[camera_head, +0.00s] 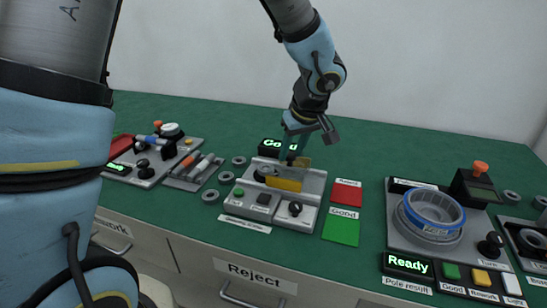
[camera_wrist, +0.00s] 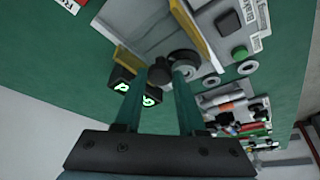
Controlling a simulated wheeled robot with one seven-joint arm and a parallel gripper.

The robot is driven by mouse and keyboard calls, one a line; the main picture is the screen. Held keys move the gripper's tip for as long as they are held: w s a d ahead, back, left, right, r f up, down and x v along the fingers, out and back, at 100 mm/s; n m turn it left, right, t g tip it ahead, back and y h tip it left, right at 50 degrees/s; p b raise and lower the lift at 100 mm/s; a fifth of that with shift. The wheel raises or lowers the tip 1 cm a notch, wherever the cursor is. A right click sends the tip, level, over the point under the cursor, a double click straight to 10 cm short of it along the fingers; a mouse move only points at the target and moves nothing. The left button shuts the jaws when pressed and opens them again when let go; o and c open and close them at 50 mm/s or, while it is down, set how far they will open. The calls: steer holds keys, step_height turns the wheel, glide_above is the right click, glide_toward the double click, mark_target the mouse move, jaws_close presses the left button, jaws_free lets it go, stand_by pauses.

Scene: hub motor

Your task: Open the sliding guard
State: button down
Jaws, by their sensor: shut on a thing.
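The sliding guard (camera_head: 284,184), a yellow-edged cover, is on the grey station in the middle of the bench. Its yellow edge (camera_wrist: 190,30) also shows at the top of the wrist view. A dark round knob (camera_wrist: 160,72) sits beside the guard, between my fingertips. My gripper (camera_head: 286,163) reaches down over the back of the station, its fingers (camera_wrist: 160,78) closed about the knob. The exact contact, and how the knob joins the guard, are hard to make out.
A lit display (camera_head: 283,146) stands close behind my gripper. The red Reject pad (camera_head: 347,193) and green Good pad (camera_head: 341,230) lie right of the station. Loose grey rings (camera_head: 210,196) and a pen tray (camera_head: 193,171) are left. Bare green bench lies behind the pads.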

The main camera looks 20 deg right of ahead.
steer(key=shift+s+d+b, duration=0.3)
steer(key=shift+s+d, duration=0.45)
steer(key=shift+d, duration=0.1)
steer(key=c, duration=0.5)
jaws_free()
steer(key=b+v, duration=0.1)
steer(key=v, duration=0.9)
steer(key=shift+s+r, duration=0.15)
steer(key=shift+r, duration=0.25)
